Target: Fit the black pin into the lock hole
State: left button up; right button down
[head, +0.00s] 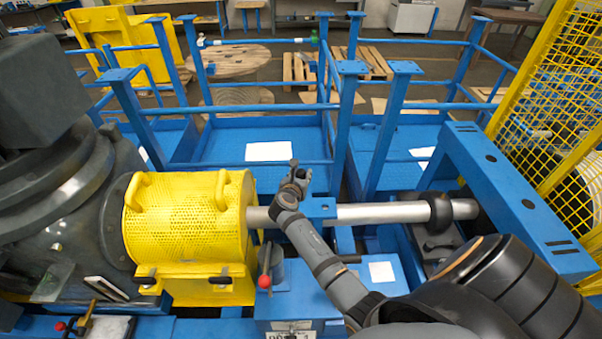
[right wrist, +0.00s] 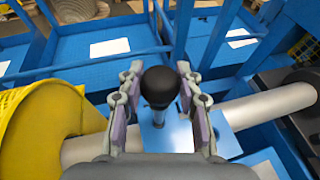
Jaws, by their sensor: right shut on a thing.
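The black pin (right wrist: 158,84) has a round black head and a grey shank below it. In the right wrist view it stands between the fingers of my right gripper (right wrist: 158,80), which is shut on it. In the head view my right gripper (head: 295,178) is above the shaft, just left of a small blue plate (head: 320,203). The blue plate (right wrist: 184,136) lies below the pin in the wrist view. A small dark spot on the plate may be the lock hole. I cannot tell whether the pin's tip is in a hole. My left gripper is not in view.
A bare metal shaft (head: 385,212) runs right from the yellow perforated guard (head: 185,215). A red-knobbed lever (head: 265,270) stands below the shaft. Blue railings (head: 250,107) stand behind, and a blue frame (head: 520,205) and yellow mesh (head: 550,110) are at right.

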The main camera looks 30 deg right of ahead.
jog(key=shift+r, duration=0.1)
dwell(0.6)
jog(key=shift+p, duration=0.4)
jog(key=shift+f+b, duration=2.85)
jog(key=shift+f, duration=1.3)
jog(key=c, duration=0.8)
grip_release()
